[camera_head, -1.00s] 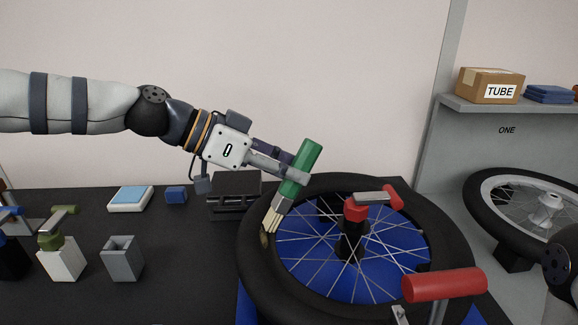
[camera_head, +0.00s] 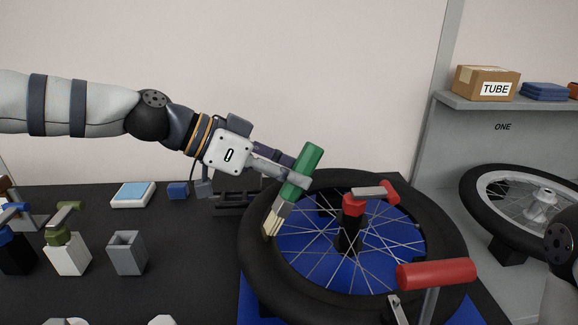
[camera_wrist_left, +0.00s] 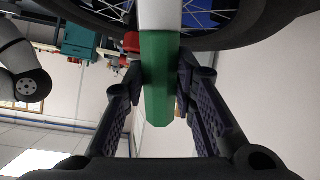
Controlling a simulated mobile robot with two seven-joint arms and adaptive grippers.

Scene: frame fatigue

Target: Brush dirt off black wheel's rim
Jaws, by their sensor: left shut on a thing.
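The black wheel (camera_head: 452,232) lies flat over a blue mat (camera_head: 250,305) on the dark bench, with thin spokes and a red-and-black clamp (camera_head: 353,207) at its hub. My left gripper (camera_head: 294,177) is shut on the green handle of a brush (camera_head: 305,162). The brush is tilted, with its pale bristles pointing down at the left inner side of the wheel, at or very near the rim. A brown dirt patch is hard to make out by the bristles. In the left wrist view the green handle (camera_wrist_left: 158,80) sits between the two fingers. My right gripper is not seen.
A red-handled tool (camera_head: 436,274) stands at the wheel's front right. A grey holder (camera_head: 127,253), a white holder (camera_head: 68,255) and a blue block (camera_head: 178,190) stand left on the bench. A second wheel (camera_head: 480,190) and a TUBE box (camera_head: 486,83) are at right.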

